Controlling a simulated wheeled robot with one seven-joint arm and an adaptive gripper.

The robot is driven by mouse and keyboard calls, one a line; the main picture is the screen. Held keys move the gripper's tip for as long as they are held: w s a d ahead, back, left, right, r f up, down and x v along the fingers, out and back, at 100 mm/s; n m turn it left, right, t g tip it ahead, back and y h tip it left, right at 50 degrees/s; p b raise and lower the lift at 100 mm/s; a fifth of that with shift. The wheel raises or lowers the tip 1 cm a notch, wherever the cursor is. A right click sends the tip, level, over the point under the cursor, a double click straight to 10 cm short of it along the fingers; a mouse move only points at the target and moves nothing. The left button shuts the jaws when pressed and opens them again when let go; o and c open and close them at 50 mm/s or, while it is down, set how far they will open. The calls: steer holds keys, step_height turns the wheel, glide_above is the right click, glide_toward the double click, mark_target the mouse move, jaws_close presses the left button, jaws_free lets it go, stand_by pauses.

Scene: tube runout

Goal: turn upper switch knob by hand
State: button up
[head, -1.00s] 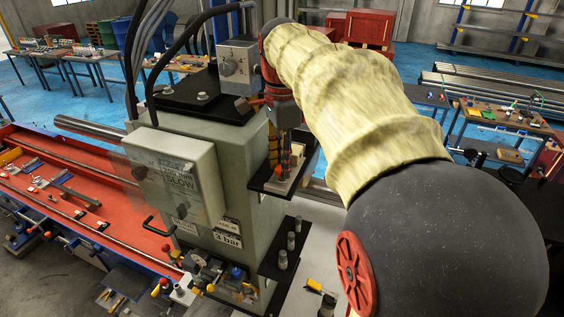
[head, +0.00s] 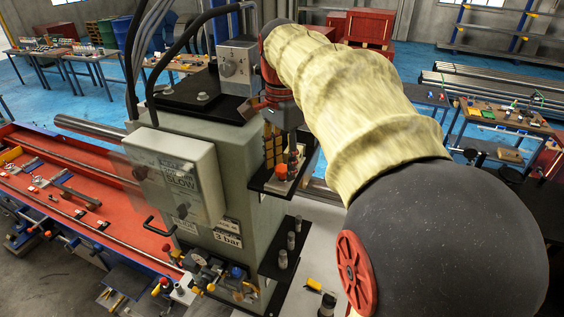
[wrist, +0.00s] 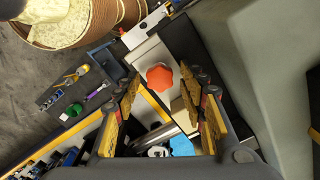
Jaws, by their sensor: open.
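My gripper (head: 280,151) hangs to the right of the box, above a small black shelf, apart from both switch knobs. In the wrist view my gripper (wrist: 168,88) has its yellow-padded fingers spread, with nothing held. An orange-red lobed knob (wrist: 160,77) shows beyond the fingers; it stands on the shelf in the head view (head: 281,171).
The column (head: 238,175) and its black top plate (head: 205,97) stand close left of my gripper. Hoses (head: 131,70) rise at the back left. The black shelf (head: 258,185) lies below my gripper. A red machine bed (head: 75,205) stretches left.

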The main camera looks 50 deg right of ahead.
steer(key=shift+r+p, duration=0.55)
steer(key=shift+r, duration=2.45)
steer(key=shift+r, duration=0.1)
step_height(320, 180, up, 12)
